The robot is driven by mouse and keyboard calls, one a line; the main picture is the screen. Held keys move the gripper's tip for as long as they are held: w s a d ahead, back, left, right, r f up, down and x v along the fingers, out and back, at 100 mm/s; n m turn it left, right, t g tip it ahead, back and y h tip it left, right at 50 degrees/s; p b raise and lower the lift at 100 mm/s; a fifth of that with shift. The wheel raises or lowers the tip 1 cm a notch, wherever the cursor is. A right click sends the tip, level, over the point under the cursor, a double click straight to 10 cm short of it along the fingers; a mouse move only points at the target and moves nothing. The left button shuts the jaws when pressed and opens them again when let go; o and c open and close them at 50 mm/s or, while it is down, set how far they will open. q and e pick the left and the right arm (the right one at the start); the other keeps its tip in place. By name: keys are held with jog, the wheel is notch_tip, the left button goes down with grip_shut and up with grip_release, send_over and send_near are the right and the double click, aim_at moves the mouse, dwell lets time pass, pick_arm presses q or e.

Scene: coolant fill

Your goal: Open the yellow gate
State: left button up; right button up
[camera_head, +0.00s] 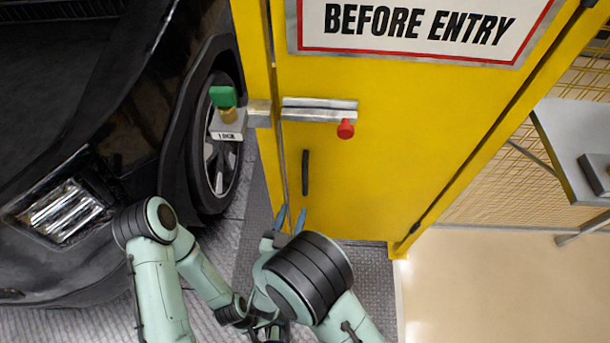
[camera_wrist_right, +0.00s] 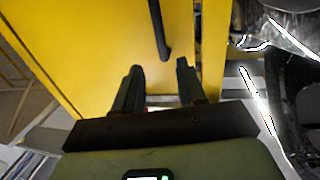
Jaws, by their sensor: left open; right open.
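The yellow gate (camera_head: 390,165) fills the middle of the head view and appears closed against its post. Its black vertical handle (camera_head: 305,172) is near the left edge. Above it is a metal slide bolt (camera_head: 318,110) with a red knob (camera_head: 345,129). My right gripper (camera_head: 291,219) is open just below the handle. In the right wrist view, the handle (camera_wrist_right: 158,32) lies ahead of the open fingers (camera_wrist_right: 160,78), roughly in line with the gap, not visibly held. My left gripper (camera_head: 268,328) is low, partly hidden by my right arm.
Left of the bolt, a lock block (camera_head: 228,125) with a green key-like piece (camera_head: 222,97) sits on the gate post. A black car (camera_head: 90,150) stands close on the left. A grey table (camera_head: 575,140) and mesh fence are right. The beige floor (camera_head: 500,285) is clear.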

aim_at(304, 175)
jog(key=w, duration=0.4)
jog(key=w+d, duration=0.1)
jog(key=w, duration=0.3)
jog(key=w+d, duration=0.1)
jog(key=w, duration=0.4)
jog(key=shift+d+r, duration=0.2)
jog(key=shift+r, duration=0.05)
grip_shut()
